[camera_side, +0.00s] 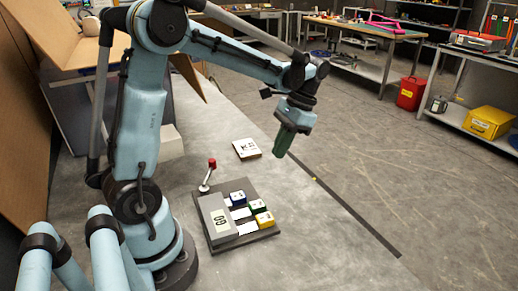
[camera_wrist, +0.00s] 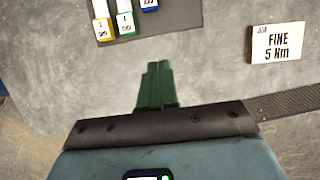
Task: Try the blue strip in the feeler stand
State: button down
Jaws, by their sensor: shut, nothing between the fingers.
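My gripper (camera_side: 279,152) has green fingers. It is shut and empty, above the table and to the right of the feeler stand (camera_side: 212,240); its fingers also show in the wrist view (camera_wrist: 157,82). The stand is a dark plate with a grey block (camera_side: 218,218) marked GO on its left. The blue strip's handle (camera_side: 238,198) sits on the plate at the back of the row; only part of it shows at the top of the wrist view (camera_wrist: 149,4). The green strip (camera_side: 258,206) and yellow strip (camera_side: 265,220) lie in front of it. Pale pieces show between handles and block.
A lever with a red knob (camera_side: 212,163) stands at the plate's back edge. A white card (camera_side: 246,148) lies behind the stand; in the wrist view it reads FINE 5 Nm (camera_wrist: 277,43). Bare table lies between stand and the dark edge strip (camera_side: 345,206).

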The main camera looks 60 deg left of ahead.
aim_at(244, 195)
jog(key=x, duration=0.8)
jog(key=shift+s+f, duration=0.1)
jog(key=shift+f, duration=0.25)
jog(key=s, duration=0.3)
jog(key=shift+a+f, duration=0.1)
jog(key=shift+f, duration=0.15)
jog(key=shift+s, duration=0.65)
jog(key=shift+s, duration=0.5)
